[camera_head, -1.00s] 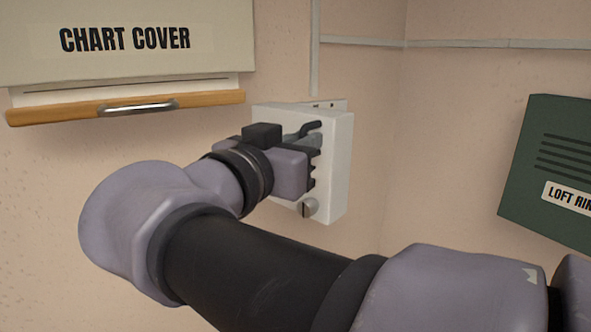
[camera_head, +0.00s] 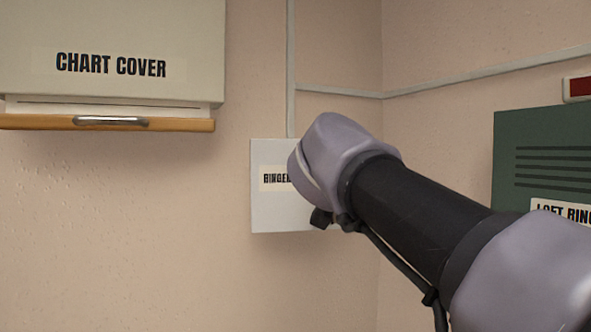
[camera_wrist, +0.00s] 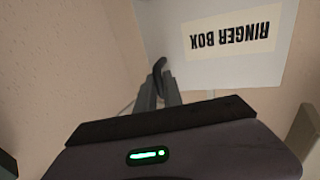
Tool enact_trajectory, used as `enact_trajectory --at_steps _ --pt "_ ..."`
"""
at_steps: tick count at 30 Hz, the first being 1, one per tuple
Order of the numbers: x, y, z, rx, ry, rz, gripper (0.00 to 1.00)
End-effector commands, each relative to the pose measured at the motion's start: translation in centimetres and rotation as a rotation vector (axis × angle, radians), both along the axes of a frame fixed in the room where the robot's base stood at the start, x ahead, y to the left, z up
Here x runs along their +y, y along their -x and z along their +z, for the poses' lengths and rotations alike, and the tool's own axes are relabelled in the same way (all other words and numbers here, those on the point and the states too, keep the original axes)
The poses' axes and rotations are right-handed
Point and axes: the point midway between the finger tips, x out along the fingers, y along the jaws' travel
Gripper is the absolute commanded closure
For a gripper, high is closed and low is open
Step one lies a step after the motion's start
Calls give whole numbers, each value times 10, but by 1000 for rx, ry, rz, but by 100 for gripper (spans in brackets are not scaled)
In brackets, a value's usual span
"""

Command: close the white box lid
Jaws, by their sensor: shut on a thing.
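The white box (camera_head: 270,205) is on the wall, its front face turned to me. Its label is partly covered by my arm in the head view. In the wrist view the white face (camera_wrist: 225,72) carries the label "RINGER BOX" upside down. My gripper (camera_wrist: 159,84) shows at the left edge of that face, its fingers close together around a dark curved hook. What the hook is fixed to is hidden. In the head view my arm covers the gripper and the right part of the box. I cannot tell whether the lid is fully flush.
A chart cover (camera_head: 110,65) with a wooden rail (camera_head: 60,122) hangs at upper left. A green louvred box (camera_head: 545,150) labelled "LOFT RING…" and a red-and-white item (camera_head: 580,88) are at right. The wall below the chart cover is bare.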

Motion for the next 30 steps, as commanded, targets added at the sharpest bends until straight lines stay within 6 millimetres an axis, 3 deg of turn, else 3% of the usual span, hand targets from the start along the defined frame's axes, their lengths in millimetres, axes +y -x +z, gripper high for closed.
enact_trajectory --at_steps 13,30 --pt "-12 -43 -1 4 -3 -1 100" --pt "-13 -51 0 2 -1 0 100"
